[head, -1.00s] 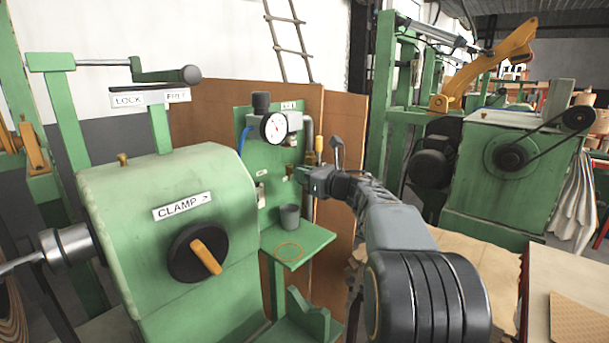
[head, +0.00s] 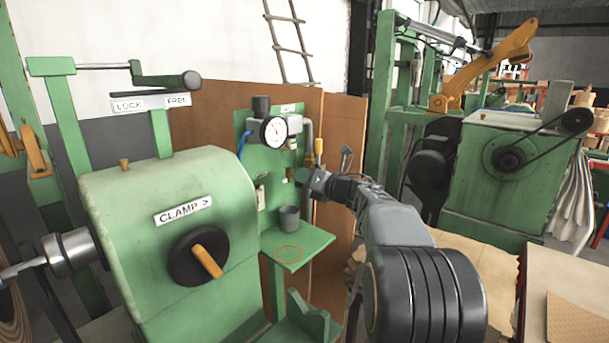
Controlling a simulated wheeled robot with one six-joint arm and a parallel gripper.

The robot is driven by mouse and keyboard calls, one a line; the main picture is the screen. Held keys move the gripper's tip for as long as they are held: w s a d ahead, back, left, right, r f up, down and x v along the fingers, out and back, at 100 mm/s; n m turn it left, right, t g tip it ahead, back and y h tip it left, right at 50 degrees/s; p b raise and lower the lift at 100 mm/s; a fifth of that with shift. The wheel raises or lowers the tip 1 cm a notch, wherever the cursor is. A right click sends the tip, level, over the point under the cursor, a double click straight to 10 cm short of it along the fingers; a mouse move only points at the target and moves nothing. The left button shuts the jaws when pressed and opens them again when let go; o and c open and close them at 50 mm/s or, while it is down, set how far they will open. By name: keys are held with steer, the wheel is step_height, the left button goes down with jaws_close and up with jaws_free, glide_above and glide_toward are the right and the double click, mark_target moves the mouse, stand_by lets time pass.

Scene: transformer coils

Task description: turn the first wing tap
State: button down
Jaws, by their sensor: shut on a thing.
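The green panel (head: 272,172) with the pressure gauge (head: 274,130) stands in the middle of the head view. A small brass fitting (head: 289,173), seemingly the wing tap, sits on the panel's right side, just left of my gripper (head: 300,178). My gripper reaches in from the right, its tips at the panel. It is shut on the wing tap, as far as the small view shows. The jaws and wrist hide most of the tap, so its wing angle cannot be read.
A grey cup (head: 289,218) stands on the small green shelf (head: 312,243) below. A yellow-handled fitting (head: 319,148) and grey pipe (head: 309,130) are close above my wrist. The green clamp machine (head: 130,215) fills the left; another green machine (head: 490,205) stands right.

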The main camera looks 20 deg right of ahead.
steer(key=m+p, duration=0.3)
steer(key=m, duration=0.3)
steer(key=shift+d, duration=0.15)
steer(key=m+p, duration=0.2)
steer(key=m, duration=0.3)
steer(key=shift+f+p, duration=0.15)
steer(key=shift+p, duration=0.25)
steer(key=shift+f+m, duration=0.1)
steer(key=shift+m, duration=0.3)
steer(key=c, duration=1.1)
jaws_free()
steer(key=shift+c, duration=0.2)
steer(key=b+v, duration=0.1)
steer(key=v, duration=1.2)
steer(key=shift+s+d, duration=0.15)
steer(key=shift+s, duration=0.2)
